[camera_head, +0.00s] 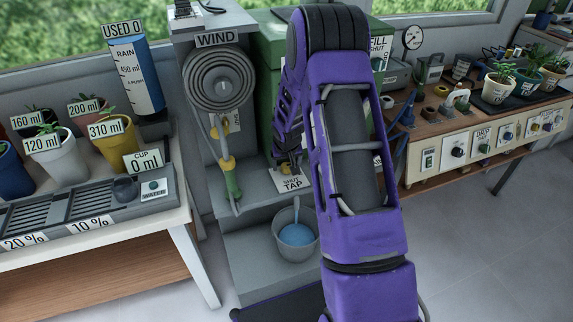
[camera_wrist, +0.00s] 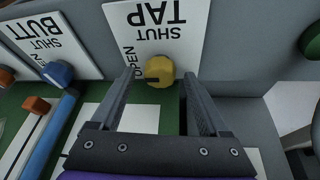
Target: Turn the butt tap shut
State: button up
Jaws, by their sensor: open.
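The yellow tap knob (camera_wrist: 159,71) sits in front of a white card (camera_wrist: 165,25) reading TAP, SHUT and OPEN, upside down in the wrist view. A dark mark on the knob points left, toward the word OPEN. My gripper (camera_wrist: 158,76) is open, its two fingers on either side of the knob; I cannot tell whether they touch it. The green butt (camera_head: 268,42) stands behind my arm in the head view. The TAP card (camera_head: 292,182) also shows there, partly covered. A thin blue streak (camera_head: 296,210) runs down into a bucket (camera_head: 297,258) holding blue water.
A blue knob (camera_wrist: 58,73) by a BUTT SHUT card (camera_wrist: 42,42) and an orange block (camera_wrist: 37,104) lie left of my fingers. In the head view, a hose reel (camera_head: 219,80) hangs left of my arm. Benches with potted plants stand on both sides.

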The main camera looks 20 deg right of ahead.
grip_shut()
dwell(0.3)
jog(key=shift+r+n+p, duration=0.1)
jog(key=shift+n+p, duration=0.2)
jog(key=n+p, duration=0.1)
jog(key=n+y+p, duration=0.1)
jog(key=n+p, duration=0.1)
jog(key=shift+d+r+y, duration=0.15)
jog(key=shift+d+y, duration=0.05)
jog(key=shift+y, duration=0.1)
jog(key=n+y+p, duration=0.1)
jog(key=n, duration=0.1)
jog(key=n+p, duration=0.2)
jog(key=n, duration=0.1)
jog(key=shift+d+y, duration=0.1)
jog(key=shift+y, duration=0.3)
jog(key=n, duration=0.2)
jog(key=n+g+y, duration=0.1)
jog(key=n, duration=0.1)
jog(key=shift+w+f+b, duration=0.1)
jog(key=shift+f+b, duration=0.2)
jog(key=shift+f, duration=0.05)
jog(key=shift+d+r+n+g+y+b, duration=0.1)
jog(key=shift+n+g+y+b, duration=0.5)
jog(key=shift+n, duration=0.75)
jog(key=shift+d+n+g+y+b, duration=0.1)
jog(key=shift+n+g+b, duration=0.3)
jog(key=shift+n+b, duration=0.7)
jog(key=shift+n, duration=0.35)
